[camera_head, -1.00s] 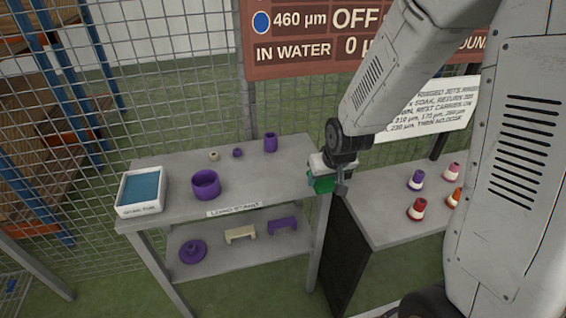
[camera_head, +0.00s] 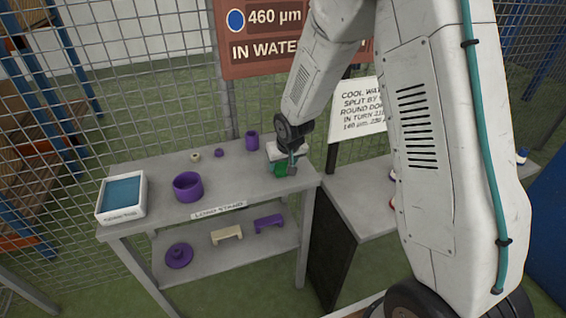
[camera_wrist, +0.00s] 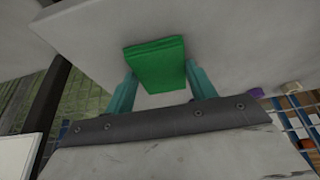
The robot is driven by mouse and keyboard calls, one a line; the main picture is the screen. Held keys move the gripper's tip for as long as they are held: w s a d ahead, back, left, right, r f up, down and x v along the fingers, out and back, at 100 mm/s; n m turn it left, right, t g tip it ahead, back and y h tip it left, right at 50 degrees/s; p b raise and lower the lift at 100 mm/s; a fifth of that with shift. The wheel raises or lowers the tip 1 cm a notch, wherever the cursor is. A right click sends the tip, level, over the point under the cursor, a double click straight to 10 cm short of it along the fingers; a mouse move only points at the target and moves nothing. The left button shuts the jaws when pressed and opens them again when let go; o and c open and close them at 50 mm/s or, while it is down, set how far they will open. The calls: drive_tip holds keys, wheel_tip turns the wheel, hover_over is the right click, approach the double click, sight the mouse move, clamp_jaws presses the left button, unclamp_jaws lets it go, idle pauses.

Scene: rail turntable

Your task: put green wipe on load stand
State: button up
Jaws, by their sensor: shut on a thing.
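The green wipe (camera_wrist: 155,62) is a folded green block between the two teal fingers of my gripper (camera_wrist: 160,88) in the wrist view. My gripper is shut on it. In the head view the gripper (camera_head: 284,166) and the green wipe (camera_head: 281,168) are at the right end of the load stand (camera_head: 150,180), a grey two-level table with a label on its front edge. The wipe appears over the top surface; I cannot tell whether it touches it.
On the top stand a white tray with a blue inside (camera_head: 104,212), a purple cup (camera_head: 187,187) and several small pieces along the back. The lower shelf holds a purple flanged piece (camera_head: 179,255) and two brackets. A second grey table (camera_head: 350,197) stands at right. Middle top is clear.

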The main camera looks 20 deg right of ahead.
drive_tip(key=shift+f, duration=0.1)
drive_tip(key=o, duration=0.9)
drive_tip(key=s+d+f+v, duration=0.1)
drive_tip(key=s+v, duration=0.2)
drive_tip(key=v, duration=1.7)
drive_tip(key=s+r+g, duration=0.1)
drive_tip(key=s+r, duration=0.2)
drive_tip(key=s, duration=0.5)
drive_tip(key=s+d+r+g, duration=0.1)
drive_tip(key=s+r, duration=0.2)
drive_tip(key=s, duration=0.6)
drive_tip(key=s+r+g, duration=0.1)
drive_tip(key=s+r, duration=0.2)
drive_tip(key=s, duration=0.6)
drive_tip(key=shift+s+d, duration=0.2)
drive_tip(key=shift+d, duration=0.2)
